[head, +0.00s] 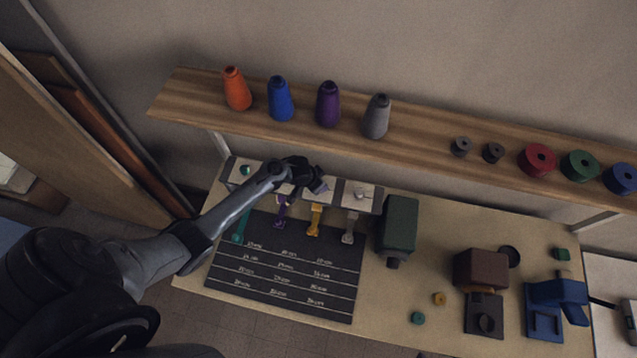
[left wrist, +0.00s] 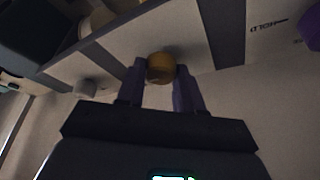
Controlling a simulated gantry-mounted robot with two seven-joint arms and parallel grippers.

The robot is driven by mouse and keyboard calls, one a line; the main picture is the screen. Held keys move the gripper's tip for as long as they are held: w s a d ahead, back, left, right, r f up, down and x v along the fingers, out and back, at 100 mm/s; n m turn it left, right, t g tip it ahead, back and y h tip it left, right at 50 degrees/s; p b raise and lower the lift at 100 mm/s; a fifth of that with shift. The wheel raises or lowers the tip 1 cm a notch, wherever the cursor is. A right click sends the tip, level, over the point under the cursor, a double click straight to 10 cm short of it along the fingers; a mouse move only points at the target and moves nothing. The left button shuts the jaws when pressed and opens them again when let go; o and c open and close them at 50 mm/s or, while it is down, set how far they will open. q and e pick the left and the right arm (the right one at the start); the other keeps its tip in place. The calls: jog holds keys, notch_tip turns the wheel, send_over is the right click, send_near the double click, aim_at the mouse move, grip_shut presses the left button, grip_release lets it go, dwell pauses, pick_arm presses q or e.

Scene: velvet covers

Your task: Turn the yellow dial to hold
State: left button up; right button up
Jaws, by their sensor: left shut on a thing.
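The yellow dial (left wrist: 161,65) sits on the pale face of the panel in the left wrist view. My left gripper (left wrist: 161,76) is shut on it, with one dark finger on each side. In the head view my left gripper (head: 314,183) is at the panel row (head: 340,193) under the shelf and hides the dial. A dark label, apparently HOLD (left wrist: 268,25), shows on the panel, turned around in the left wrist view. I cannot read the dial's pointer. My right gripper is not in view.
Teal (head: 245,170) and grey (head: 362,194) knobs flank my gripper on the panel. A yellow strap (head: 315,220) hangs below, among other coloured straps. The shelf (head: 420,143) with cones and spools overhangs close behind. A green block (head: 399,222) stands right.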

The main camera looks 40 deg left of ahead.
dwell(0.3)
pick_arm(q)
jog(key=o, duration=1)
jog(key=shift+o, duration=0.2)
jog(key=v, duration=1)
jog(key=shift+s+r, duration=0.2)
jog(key=shift+r, duration=0.15)
jog(key=shift+a, duration=0.1)
